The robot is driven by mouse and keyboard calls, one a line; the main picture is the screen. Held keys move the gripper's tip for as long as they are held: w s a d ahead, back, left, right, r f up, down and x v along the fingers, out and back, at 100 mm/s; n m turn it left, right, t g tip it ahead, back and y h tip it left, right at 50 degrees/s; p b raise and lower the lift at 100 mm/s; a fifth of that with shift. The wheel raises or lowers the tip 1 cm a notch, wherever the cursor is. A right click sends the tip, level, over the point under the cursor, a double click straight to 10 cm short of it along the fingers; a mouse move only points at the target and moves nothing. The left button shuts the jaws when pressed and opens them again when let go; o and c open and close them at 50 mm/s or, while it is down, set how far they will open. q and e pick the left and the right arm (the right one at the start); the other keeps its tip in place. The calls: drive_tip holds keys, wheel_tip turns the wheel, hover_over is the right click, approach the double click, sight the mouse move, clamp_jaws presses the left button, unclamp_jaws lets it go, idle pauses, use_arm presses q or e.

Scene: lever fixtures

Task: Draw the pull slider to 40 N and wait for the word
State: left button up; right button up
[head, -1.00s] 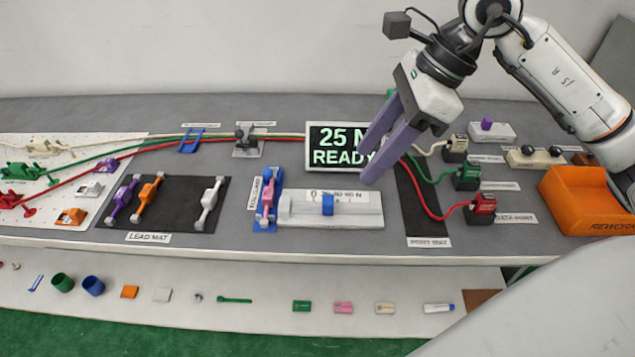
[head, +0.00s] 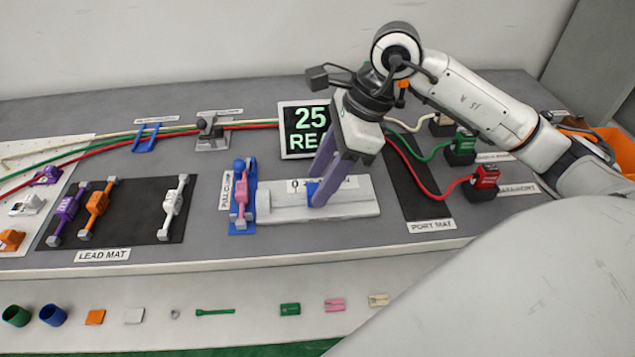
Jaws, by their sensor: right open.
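The pull slider is a pale block (head: 354,208) lying on the bench, with a printed scale mostly covered by my fingers. Its blue knob (head: 311,188) shows only in part behind them. My right gripper (head: 317,190) is open and points down, its purple fingers at the knob. I cannot tell whether they touch it. The display (head: 297,117) behind the slider shows "25" and "RE"; the right part of its text is hidden by my gripper.
A pink clamp piece on a blue base (head: 241,198) stands just left of the slider. The lead mat (head: 150,216) with several connectors is further left. The port mat (head: 428,205) and red and green ports (head: 483,186) are to the right. An orange bin (head: 612,150) stands at the far right.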

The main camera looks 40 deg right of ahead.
drive_tip(key=shift+x, duration=1)
drive_tip(key=shift+c, duration=0.5)
